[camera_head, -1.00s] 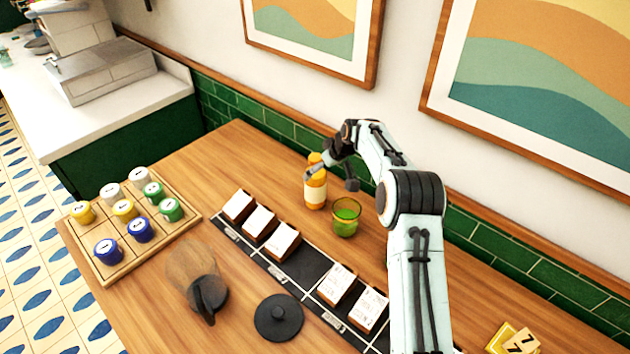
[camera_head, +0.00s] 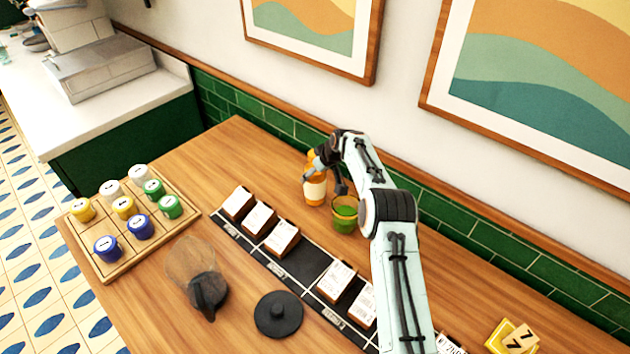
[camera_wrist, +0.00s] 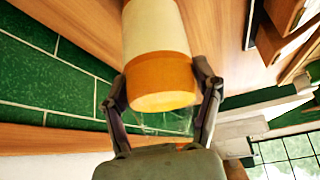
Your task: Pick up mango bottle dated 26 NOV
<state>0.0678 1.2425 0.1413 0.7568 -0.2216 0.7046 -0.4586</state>
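An orange bottle with a pale label (camera_head: 315,190) stands upright on the wooden table near the wall. No date on it can be read. My gripper (camera_head: 324,181) is at the bottle's upper part, with one finger at its left and the other at its right, a small gap showing on the right. In the wrist view the bottle (camera_wrist: 160,82) lies between the two spread fingers (camera_wrist: 162,84), its clear upper part close to my palm. The fingers look open around it, not clearly pressing on it.
Several labelled blocks (camera_head: 281,238) sit on a black strip (camera_head: 305,264) in front. A wooden tray (camera_head: 113,270) of coloured jars is left.

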